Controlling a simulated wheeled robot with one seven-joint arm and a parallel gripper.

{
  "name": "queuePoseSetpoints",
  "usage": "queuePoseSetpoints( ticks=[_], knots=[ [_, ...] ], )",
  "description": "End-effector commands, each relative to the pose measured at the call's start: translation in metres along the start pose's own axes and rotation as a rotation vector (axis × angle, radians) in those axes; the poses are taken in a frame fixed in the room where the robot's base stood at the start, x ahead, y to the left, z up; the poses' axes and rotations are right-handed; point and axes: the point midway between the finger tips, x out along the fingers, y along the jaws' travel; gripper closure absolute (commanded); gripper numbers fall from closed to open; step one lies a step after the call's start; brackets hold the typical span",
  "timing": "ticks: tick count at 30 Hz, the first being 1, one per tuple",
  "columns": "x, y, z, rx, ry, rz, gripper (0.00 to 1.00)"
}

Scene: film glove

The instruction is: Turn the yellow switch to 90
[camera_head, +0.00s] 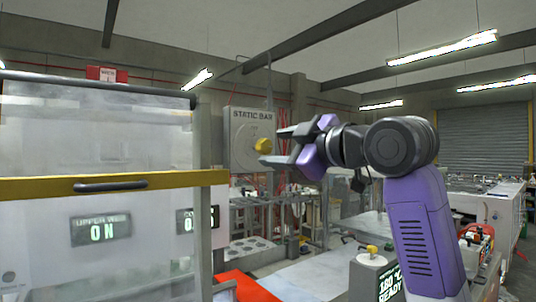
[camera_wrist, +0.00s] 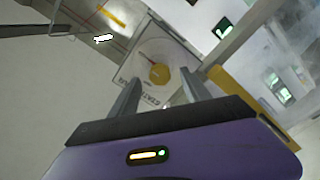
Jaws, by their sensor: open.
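The yellow switch (camera_head: 263,145) is a round knob on a grey wall panel (camera_head: 241,130) headed "STATIC BAR". In the wrist view the yellow switch (camera_wrist: 159,73) sits on the tilted panel (camera_wrist: 150,50), beyond my fingertips and roughly between them in the picture. A dark and reddish mark shows on the dial beside the knob; its numbers are too small to read. My gripper (camera_head: 276,147) is open and empty. Its fingers point left toward the knob in the head view and appear apart from it. In the wrist view my gripper (camera_wrist: 159,88) shows both fingers spread.
A glass-fronted cabinet with a yellow bar (camera_head: 50,188) and dark handle (camera_head: 110,186) stands at left, near the panel. A grey box (camera_head: 372,275) with another yellow knob (camera_head: 372,249) and a "180 °C READY" display stands low at right. Cluttered benches lie behind.

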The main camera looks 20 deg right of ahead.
Motion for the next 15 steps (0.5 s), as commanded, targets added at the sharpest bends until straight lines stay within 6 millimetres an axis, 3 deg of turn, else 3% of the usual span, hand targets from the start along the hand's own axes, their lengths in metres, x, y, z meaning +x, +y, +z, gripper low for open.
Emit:
queuePoseSetpoints(
  ticks=[6, 15],
  knots=[
    [-0.023, 0.000, 0.001, 0.001, 0.001, 0.001, 0.45],
    [-0.026, 0.000, 0.000, 0.001, -0.001, -0.001, 0.45]
  ],
)
